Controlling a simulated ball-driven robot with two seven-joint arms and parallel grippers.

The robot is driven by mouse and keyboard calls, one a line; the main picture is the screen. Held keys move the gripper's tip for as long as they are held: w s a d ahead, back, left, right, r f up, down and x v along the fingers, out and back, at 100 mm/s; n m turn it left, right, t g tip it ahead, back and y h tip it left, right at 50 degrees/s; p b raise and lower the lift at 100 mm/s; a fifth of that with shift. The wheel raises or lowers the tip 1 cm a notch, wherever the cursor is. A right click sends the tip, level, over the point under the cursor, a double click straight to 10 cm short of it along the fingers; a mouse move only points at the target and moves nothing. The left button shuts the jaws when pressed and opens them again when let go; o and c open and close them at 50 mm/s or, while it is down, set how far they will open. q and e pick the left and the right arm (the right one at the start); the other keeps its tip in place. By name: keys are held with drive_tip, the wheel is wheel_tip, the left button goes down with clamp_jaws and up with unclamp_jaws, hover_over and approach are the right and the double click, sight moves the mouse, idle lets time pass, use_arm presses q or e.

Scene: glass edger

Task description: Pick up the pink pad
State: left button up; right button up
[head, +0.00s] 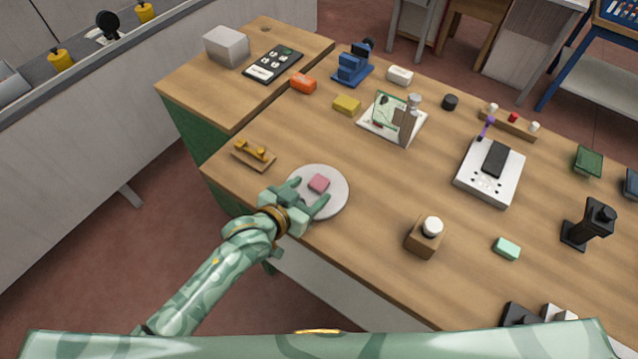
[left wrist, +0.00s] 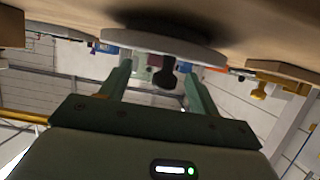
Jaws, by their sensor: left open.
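The pink pad (head: 318,183) is a small block lying on a round, pale grey disc (head: 338,192) near the front edge of the wooden table. My left gripper (head: 302,197) is open at the near side of the disc, its fingers pointing toward the pad. The pad looks just beyond the fingertips, with nothing held. In the left wrist view, which looks upside down, the open left gripper (left wrist: 158,78) faces the disc's edge (left wrist: 150,45). My right gripper is not in view.
A wooden stand with brass pieces (head: 253,153) is left of the disc. A wooden block with a white knob (head: 426,236) and a mint-green block (head: 507,248) are to the right. Orange (head: 303,83) and yellow (head: 347,105) blocks lie farther back.

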use_arm(q)
drive_tip(key=shift+x, duration=0.95)
drive_tip(key=c, duration=1.1)
drive_tip(key=shift+o, duration=0.2)
